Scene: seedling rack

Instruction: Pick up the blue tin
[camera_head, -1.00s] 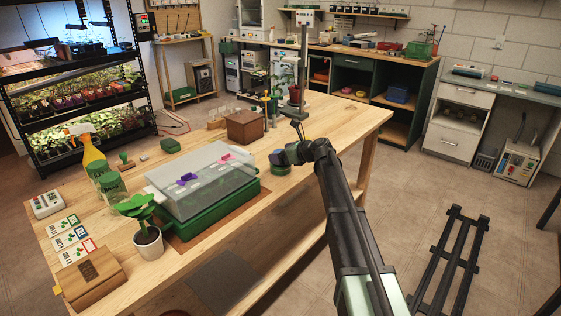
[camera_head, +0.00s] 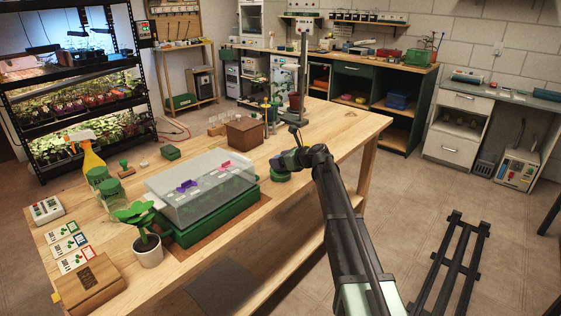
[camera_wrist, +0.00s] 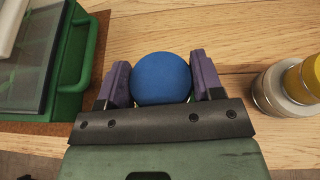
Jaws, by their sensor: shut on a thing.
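The blue tin (camera_wrist: 162,78) shows in the wrist view as a round blue top between the two dark purple fingers of my gripper (camera_wrist: 163,84). The fingers touch it on its left and right sides. My gripper is shut on it. Only the tin's top shows; its lower part is hidden, so I cannot tell whether it touches the table. In the head view, my gripper (camera_head: 283,166) is over the wooden table, right of the clear-lidded green propagator. I cannot make out the tin in that view.
The propagator (camera_head: 205,185) stands close to the left of my gripper; its green handle (camera_wrist: 88,52) shows in the wrist view.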

